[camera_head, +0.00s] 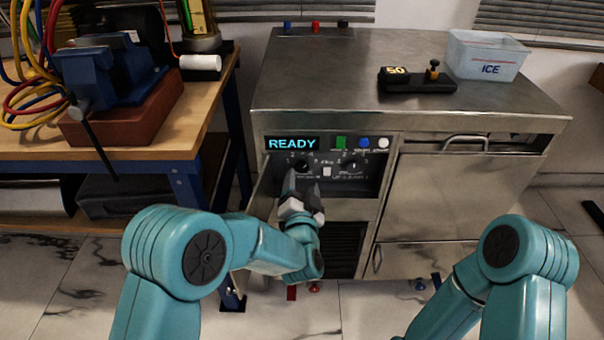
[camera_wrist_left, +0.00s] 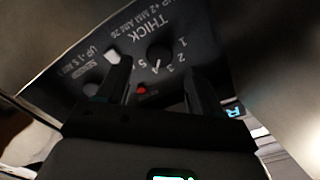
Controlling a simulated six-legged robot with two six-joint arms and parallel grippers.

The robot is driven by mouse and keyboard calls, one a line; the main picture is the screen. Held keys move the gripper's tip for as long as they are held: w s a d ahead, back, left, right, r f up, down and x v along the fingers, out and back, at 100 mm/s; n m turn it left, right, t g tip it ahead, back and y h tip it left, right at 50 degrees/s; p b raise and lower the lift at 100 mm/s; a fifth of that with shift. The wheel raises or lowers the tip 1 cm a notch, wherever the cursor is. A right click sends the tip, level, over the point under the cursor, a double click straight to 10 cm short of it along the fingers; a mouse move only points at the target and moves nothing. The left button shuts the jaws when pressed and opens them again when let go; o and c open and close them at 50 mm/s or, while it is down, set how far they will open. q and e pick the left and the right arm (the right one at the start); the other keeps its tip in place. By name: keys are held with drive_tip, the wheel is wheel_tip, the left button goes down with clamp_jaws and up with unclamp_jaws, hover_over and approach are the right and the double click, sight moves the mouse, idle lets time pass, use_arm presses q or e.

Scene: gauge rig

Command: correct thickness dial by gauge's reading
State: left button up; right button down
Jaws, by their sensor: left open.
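The thickness dial is the left black knob (camera_head: 303,165) on the dark control panel, below a display (camera_head: 292,144) reading READY. In the left wrist view the dial (camera_wrist_left: 160,52) sits beside the word THICK, with numbers around it. My left gripper (camera_head: 300,187) is just in front of the dial. The wrist view shows its fingers (camera_wrist_left: 158,78) open, one on either side of the dial, apparently not gripping it. My right gripper is out of view.
A second knob (camera_head: 352,166) and a white square button (camera_head: 327,171) are right of the dial. Green, blue and white buttons sit above. An ICE bin (camera_head: 486,55) stands on the cabinet top. A wooden bench (camera_head: 150,140) with a blue vise is left.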

sight(302, 168)
use_arm(q)
drive_tip(key=w, duration=0.5)
drive_tip(key=shift+b, duration=0.3)
drive_tip(key=c, duration=1.1)
drive_tip(key=shift+o, duration=0.2)
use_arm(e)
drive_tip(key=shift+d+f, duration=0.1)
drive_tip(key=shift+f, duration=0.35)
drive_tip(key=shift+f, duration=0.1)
use_arm(q)
drive_tip(key=n+b, duration=0.3)
drive_tip(key=shift+f+n, duration=0.1)
drive_tip(key=shift+n, duration=0.3)
drive_tip(key=n+b, duration=0.2)
drive_tip(key=n, duration=0.1)
drive_tip(key=shift+n, duration=0.4)
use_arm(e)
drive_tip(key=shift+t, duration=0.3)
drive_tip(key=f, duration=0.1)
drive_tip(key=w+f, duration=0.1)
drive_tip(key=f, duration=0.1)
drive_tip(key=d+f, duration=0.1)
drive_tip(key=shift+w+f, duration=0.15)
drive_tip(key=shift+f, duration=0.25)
use_arm(q)
drive_tip(key=shift+r+b, duration=0.2)
drive_tip(key=shift+b, duration=0.15)
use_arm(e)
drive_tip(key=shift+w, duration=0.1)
